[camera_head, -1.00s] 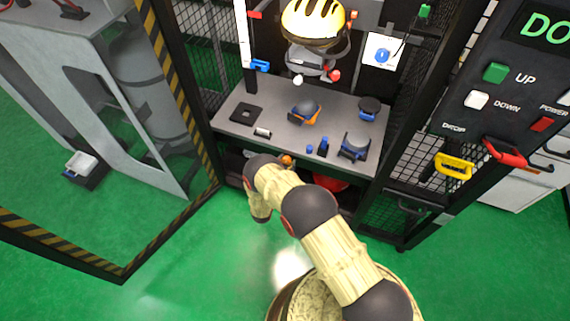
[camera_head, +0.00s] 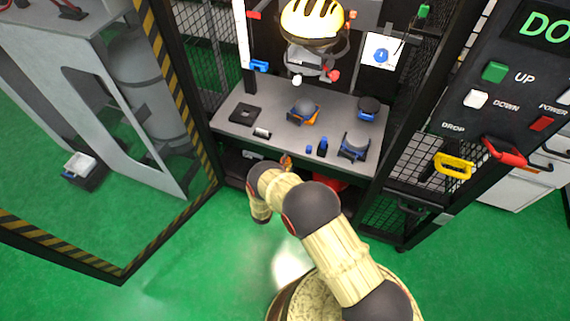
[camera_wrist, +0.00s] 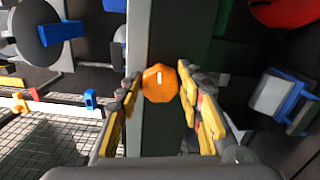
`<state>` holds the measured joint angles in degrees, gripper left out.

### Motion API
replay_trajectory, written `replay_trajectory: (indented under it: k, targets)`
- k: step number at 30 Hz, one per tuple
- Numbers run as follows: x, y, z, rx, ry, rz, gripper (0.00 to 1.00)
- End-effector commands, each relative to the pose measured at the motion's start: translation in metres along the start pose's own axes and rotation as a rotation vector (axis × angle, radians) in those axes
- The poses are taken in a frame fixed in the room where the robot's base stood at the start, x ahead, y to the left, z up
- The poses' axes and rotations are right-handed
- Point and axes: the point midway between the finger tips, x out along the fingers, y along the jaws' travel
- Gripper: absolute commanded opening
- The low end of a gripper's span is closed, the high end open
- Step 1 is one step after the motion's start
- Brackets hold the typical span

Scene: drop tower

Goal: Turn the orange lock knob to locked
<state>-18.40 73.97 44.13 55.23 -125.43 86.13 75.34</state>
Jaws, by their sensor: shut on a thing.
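The orange lock knob (camera_wrist: 160,84) is in the middle of the wrist view, a faceted round knob with a short white mark on its face. The mark stands roughly upright in that picture. My gripper (camera_wrist: 161,78) is shut on the knob, with a yellow-padded finger on each side of it. In the head view a small bit of orange (camera_head: 286,161) shows at the front edge of the workbench, just above my wrist. My arm hides most of my gripper there.
The grey workbench (camera_head: 240,131) carries several small blue and black parts. A yellow helmet (camera_head: 313,22) hangs above it. A control panel with a yellow drop handle (camera_head: 454,166) stands at the right. A striped post (camera_head: 175,85) stands left; green floor is open in front.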

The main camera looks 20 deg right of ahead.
Motion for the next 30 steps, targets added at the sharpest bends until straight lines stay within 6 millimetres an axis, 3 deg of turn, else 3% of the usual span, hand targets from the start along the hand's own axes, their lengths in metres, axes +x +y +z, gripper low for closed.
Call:
replay_trajectory:
  k: [10,27,28,30]
  targets:
    - [0.0,-0.0018,0.0008,0.148,-0.001,-0.002,0.12]
    - [-0.0002,-0.0024,0.0011,0.176,-0.002,-0.002,0.12]
    - [-0.0002,-0.0024,0.0011,0.176,-0.002,-0.002,0.38]
    - [-0.0002,-0.0024,0.0011,0.176,-0.002,-0.002,0.42]
